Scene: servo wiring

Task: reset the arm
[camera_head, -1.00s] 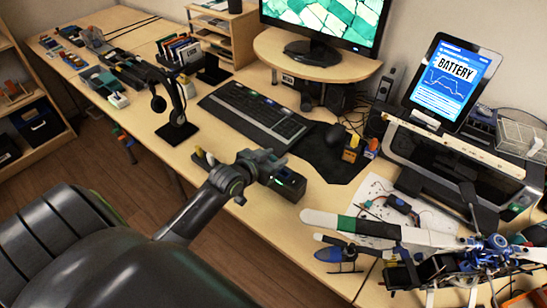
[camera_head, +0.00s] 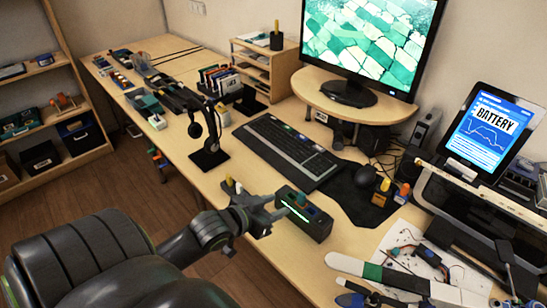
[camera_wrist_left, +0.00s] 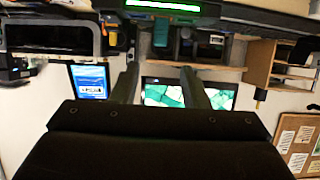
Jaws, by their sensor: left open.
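My left gripper (camera_head: 277,205) is over the front edge of the desk in the head view, its arm coming in from the lower left. Its two fingers are apart, with nothing between them. A dark box with a lit green strip (camera_head: 304,214) stands on the desk just beyond the fingertips. In the left wrist view the fingers (camera_wrist_left: 160,82) are spread, and the green strip (camera_wrist_left: 162,6) shows at the top. That view is upside down. My right gripper is not in view.
A keyboard (camera_head: 287,151), a headphone stand (camera_head: 210,156) and a monitor (camera_head: 372,40) stand on the desk. A tablet reading BATTERY (camera_head: 490,130) is at the right. Bare desk (camera_head: 245,172) lies left of the keyboard.

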